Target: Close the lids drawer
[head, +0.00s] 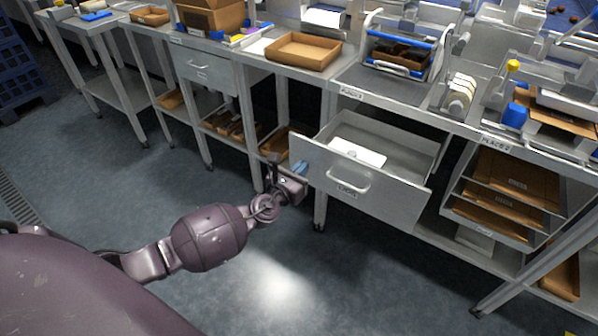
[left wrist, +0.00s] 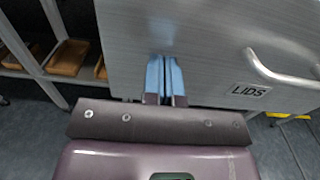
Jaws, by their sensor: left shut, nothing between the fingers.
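The lids drawer (head: 391,201) is a grey metal drawer that stands pulled out from under the table, with a white item (head: 357,151) lying inside. Its front has a bar handle (head: 348,187). In the left wrist view the drawer front (left wrist: 205,50) carries a label reading LIDS (left wrist: 251,89), with the handle (left wrist: 275,68) to the right. My left gripper (head: 301,168) is shut and empty at the left end of the drawer front. Its blue fingers (left wrist: 164,75) are together against or just before the front panel; I cannot tell if they touch. My right gripper is not in view.
A second drawer (head: 208,73) at the left is shut. Cardboard trays (head: 302,51) and a blue-handled carrier (head: 398,50) stand on the tables. A rack of brown sheets (head: 505,190) is right of the drawer. The floor (head: 300,270) in front is clear.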

